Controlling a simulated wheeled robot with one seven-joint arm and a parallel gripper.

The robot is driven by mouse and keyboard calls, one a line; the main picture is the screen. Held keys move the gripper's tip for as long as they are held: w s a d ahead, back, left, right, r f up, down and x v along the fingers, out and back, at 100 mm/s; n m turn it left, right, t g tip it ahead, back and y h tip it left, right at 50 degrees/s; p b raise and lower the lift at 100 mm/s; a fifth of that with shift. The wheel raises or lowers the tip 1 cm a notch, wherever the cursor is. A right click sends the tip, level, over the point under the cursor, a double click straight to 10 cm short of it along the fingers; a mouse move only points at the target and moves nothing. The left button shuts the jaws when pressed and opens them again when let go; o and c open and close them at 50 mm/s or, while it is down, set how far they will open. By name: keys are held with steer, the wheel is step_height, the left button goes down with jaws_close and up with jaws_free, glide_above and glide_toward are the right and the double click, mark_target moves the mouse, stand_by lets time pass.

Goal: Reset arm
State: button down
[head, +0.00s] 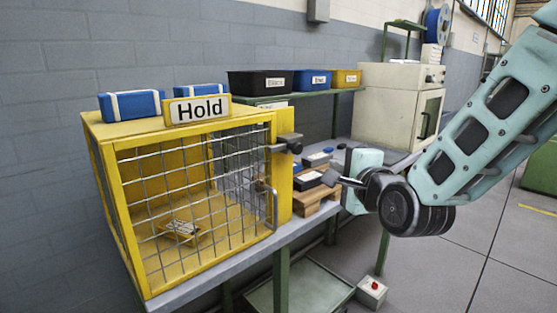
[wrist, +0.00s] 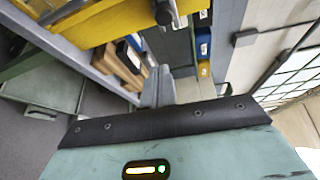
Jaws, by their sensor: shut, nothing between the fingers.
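My gripper (head: 328,178) is at the end of my teal arm, which reaches in from the right in the head view. Its dark fingers point left, toward the yellow cage's latch side, near the wooden stand. In the wrist view the fingers (wrist: 158,85) are side by side, closed and empty. From the head view I cannot tell if the fingertips touch anything.
A yellow mesh cage (head: 110,165) marked "Hold" stands on the bench's left, its door closed. A wooden stand (head: 312,200) with small dark boxes is beside the fingers. Bins line a shelf (head: 320,93) behind; a cream oven (head: 385,105) stands farther back.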

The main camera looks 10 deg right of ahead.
steer(key=s+a+f+n+g+y+p, duration=0.1)
steer(key=s+a+f+n+g+p, duration=0.15)
steer(key=s+a+n+g, duration=0.35)
steer(key=s+a+f+n+g+p, duration=0.1)
steer(key=s+a+n+g+p, duration=0.15)
steer(key=s+n, duration=0.5)
steer(key=s+d+n+g+h+p, duration=0.1)
steer(key=s+n+g, duration=0.3)
steer(key=s, duration=0.4)
steer(key=s+d+r+n+g+h+p, duration=0.1)
steer(key=s+d+n+g+h+p, duration=0.1)
steer(key=s+n, duration=0.5)
steer(key=shift+s+d+r+g+h+p, duration=0.15)
steer(key=shift+s+d+g+h+p, duration=0.15)
steer(key=shift+s+d+g+p, duration=0.6)
steer(key=shift+s+a, duration=0.15)
steer(key=shift+s, duration=0.05)
